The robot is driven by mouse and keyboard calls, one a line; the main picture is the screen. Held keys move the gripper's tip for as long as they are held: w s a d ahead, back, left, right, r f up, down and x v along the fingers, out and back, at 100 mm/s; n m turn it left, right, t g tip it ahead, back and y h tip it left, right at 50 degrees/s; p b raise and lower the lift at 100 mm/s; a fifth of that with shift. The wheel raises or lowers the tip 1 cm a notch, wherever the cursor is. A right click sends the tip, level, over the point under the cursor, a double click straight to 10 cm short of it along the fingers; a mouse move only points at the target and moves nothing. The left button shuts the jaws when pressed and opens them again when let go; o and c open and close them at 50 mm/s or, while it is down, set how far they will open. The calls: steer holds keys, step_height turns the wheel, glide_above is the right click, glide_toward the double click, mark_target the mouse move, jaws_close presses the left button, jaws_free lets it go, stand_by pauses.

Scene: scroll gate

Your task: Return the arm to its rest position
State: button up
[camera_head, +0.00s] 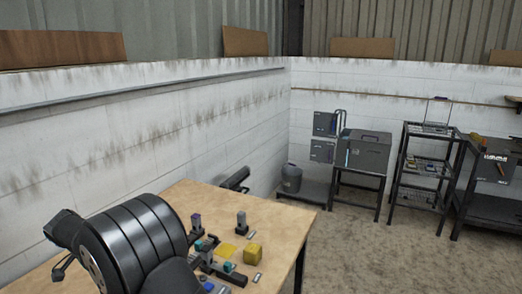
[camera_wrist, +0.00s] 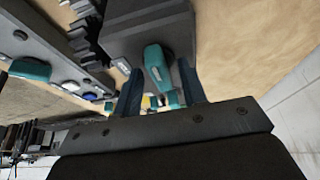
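My gripper (camera_wrist: 160,80) shows in the wrist view with two blue fingers spread apart. A teal lever or handle (camera_wrist: 157,66) on a dark block (camera_wrist: 142,32) appears in the gap between them, with space on both sides. I cannot tell its distance from the fingertips. In the head view my dark arm fills the lower left, and I cannot make out the gripper there.
The wooden table (camera_head: 187,192) carries a yellow cube (camera_head: 252,254), a flat yellow square (camera_head: 226,249), an upright dark post (camera_head: 241,223) and several dark fixtures. A white wall (camera_head: 130,130) runs behind it. Shelving (camera_head: 423,165) stands at the far right.

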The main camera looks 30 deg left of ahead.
steer(key=n, duration=0.1)
steer(key=n+y, duration=0.1)
steer(key=n, duration=0.1)
steer(key=shift+d+r+n, duration=0.15)
steer(key=shift+r+n, duration=0.05)
steer(key=shift+n, duration=0.1)
steer(key=shift+n+g+y, duration=0.5)
steer(key=shift+n+y, duration=0.4)
steer(key=shift+n, duration=1.4)
steer(key=shift+o, duration=1.4)
steer(key=o, duration=1.1)
steer(key=w+d+r, duration=0.1)
steer(key=w+d+m, duration=0.1)
steer(key=w, duration=0.1)
steer(key=w+d+r+m, duration=0.1)
steer(key=d, duration=0.1)
steer(key=shift+w+r, duration=0.15)
steer(key=shift+r, duration=0.2)
steer(key=w+d+r+m+g+y, duration=0.1)
steer(key=w+d+r+m, duration=0.2)
steer(key=d, duration=0.2)
steer(key=w+d+r+m, duration=0.2)
steer(key=w+d+m, duration=0.1)
steer(key=d, duration=0.3)
steer(key=x, duration=1)
steer(key=shift+w+a+r, duration=0.1)
steer(key=shift+a, duration=0.15)
